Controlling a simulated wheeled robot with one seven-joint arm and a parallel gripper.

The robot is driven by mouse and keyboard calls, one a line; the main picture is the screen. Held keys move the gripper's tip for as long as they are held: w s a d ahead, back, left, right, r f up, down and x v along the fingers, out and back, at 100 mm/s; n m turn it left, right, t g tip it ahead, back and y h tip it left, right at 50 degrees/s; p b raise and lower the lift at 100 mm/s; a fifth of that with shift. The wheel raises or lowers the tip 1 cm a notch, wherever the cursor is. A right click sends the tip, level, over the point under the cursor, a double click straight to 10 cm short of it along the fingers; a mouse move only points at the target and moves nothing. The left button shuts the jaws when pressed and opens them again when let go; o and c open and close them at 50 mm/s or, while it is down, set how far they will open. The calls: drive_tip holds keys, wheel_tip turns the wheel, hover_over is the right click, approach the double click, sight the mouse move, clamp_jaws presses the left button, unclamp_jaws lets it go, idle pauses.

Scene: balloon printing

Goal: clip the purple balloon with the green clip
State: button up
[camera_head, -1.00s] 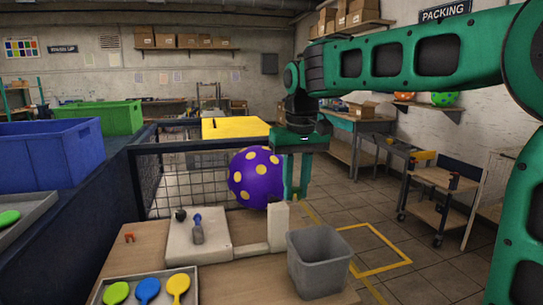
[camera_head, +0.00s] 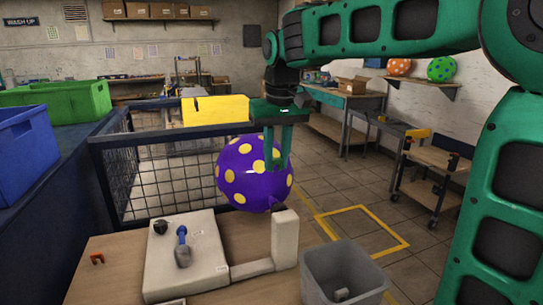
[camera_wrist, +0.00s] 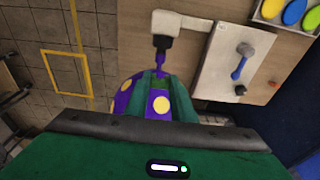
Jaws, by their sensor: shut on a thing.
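The purple balloon (camera_head: 240,185) with yellow spots is round and inflated. It is beside the upright white post (camera_head: 285,238) at the bench edge. My gripper (camera_head: 277,163) points down and is shut on the balloon. In the wrist view the balloon (camera_wrist: 161,104) lies between and around my green fingers (camera_wrist: 157,76). Its narrow purple neck (camera_wrist: 160,63) reaches toward the dark block (camera_wrist: 162,42) on the post; I cannot tell whether they touch. I cannot make out a green clip for certain. A small orange clip-like piece (camera_head: 97,258) lies on the bench.
A white board (camera_head: 160,265) with a blue-handled tool (camera_head: 183,247) lies on the bench. A grey bin (camera_head: 342,275) stands right of the post. A wire-mesh fence (camera_head: 165,190) is behind. In the wrist view, a tray of flat coloured pieces (camera_wrist: 293,12) is at top right.

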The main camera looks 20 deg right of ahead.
hover_over(272, 198)
drive_tip(key=shift+d+f, duration=0.15)
drive_tip(key=shift+f, duration=3.2)
drive_tip(key=shift+w+f, duration=0.15)
drive_tip(key=shift+f, duration=0.85)
drive_tip(key=shift+w+f, duration=0.15)
drive_tip(key=shift+f, duration=1.35)
drive_tip(key=o, duration=0.9)
drive_tip(key=r, duration=0.3)
drive_tip(key=s+r, duration=0.1)
drive_tip(key=r, duration=0.5)
drive_tip(key=shift+s, duration=0.15)
